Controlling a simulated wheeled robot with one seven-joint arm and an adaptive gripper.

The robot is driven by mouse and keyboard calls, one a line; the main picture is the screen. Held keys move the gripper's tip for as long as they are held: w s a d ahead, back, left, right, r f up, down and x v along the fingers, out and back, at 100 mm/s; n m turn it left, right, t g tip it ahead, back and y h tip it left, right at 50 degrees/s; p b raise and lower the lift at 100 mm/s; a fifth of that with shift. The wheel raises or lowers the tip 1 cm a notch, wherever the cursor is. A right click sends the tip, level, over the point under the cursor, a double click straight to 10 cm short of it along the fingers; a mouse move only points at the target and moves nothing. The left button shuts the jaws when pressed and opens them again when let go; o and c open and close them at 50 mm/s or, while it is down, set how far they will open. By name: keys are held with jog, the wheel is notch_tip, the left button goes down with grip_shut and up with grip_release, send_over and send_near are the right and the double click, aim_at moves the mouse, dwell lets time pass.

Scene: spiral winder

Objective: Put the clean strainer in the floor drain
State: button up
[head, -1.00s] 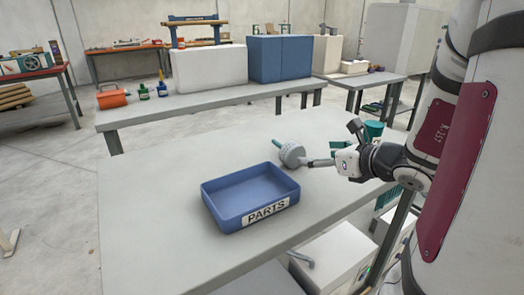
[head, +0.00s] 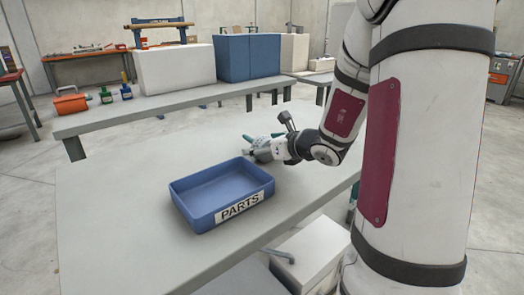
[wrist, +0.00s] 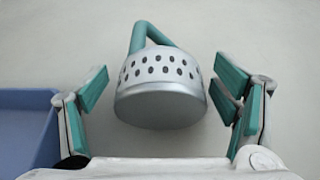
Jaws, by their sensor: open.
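The strainer (wrist: 160,85) is a silver-grey cup with rows of dark holes and a teal loop handle. In the wrist view it lies on the pale table top between my open fingers. Neither finger visibly touches it. In the head view my gripper (head: 254,149) is low over the table, behind the blue parts tray, and mostly covers the strainer. My gripper also shows in the wrist view (wrist: 163,112), its teal-padded fingers spread on both sides of the strainer. No floor drain can be made out.
A blue tray labelled PARTS (head: 240,207) stands on the grey table (head: 110,215), close to the left finger in the wrist view. A bench (head: 185,103) behind holds an orange toolbox (head: 70,101), bottles and boxes. A white cabinet (head: 315,250) is below the table's front edge.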

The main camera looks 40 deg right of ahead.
jog(key=shift+w, duration=0.2)
jog(key=shift+c, duration=0.2)
jog(key=c, duration=1.4)
notch_tip(320, 180, up, 10)
jog(key=p, duration=0.3)
jog(key=shift+p, duration=0.4)
jog(key=shift+s, duration=0.1)
